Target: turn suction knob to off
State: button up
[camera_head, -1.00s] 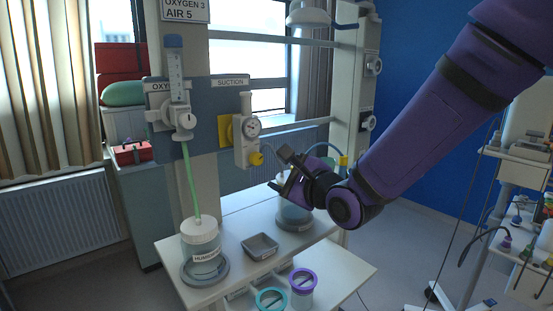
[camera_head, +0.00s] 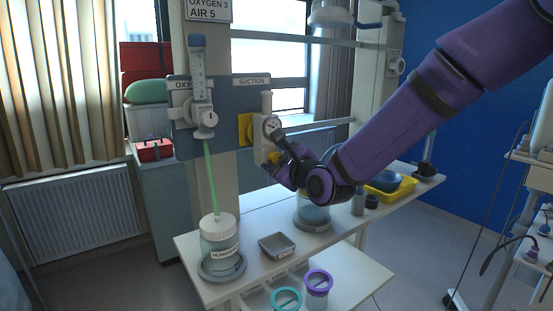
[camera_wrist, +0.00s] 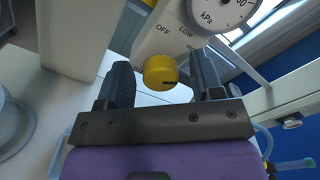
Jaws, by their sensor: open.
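The yellow suction knob (camera_wrist: 161,72) sits on the pale suction regulator (camera_wrist: 172,34), under its round kPa gauge (camera_wrist: 218,10). The markings OFF and LOW show on the regulator face beside the knob. In the wrist view my gripper (camera_wrist: 160,80) is open, with one dark finger on each side of the knob. A gap shows between the knob and the left finger; I cannot tell whether either finger touches it. In the head view the knob (camera_head: 274,158) is partly hidden by my gripper (camera_head: 283,155), and the gauge (camera_head: 271,125) is just above.
A flowmeter (camera_head: 200,90) with a green tube hangs left of the regulator. Below, a shelf (camera_head: 250,215) holds a humidifier bottle (camera_head: 219,240), a grey tray (camera_head: 278,246) and a suction jar (camera_head: 314,212). A yellow tray (camera_head: 402,190) stands further right.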

jog(key=shift+w+a, duration=0.1)
jog(key=shift+w, duration=0.1)
jog(key=c, duration=0.9)
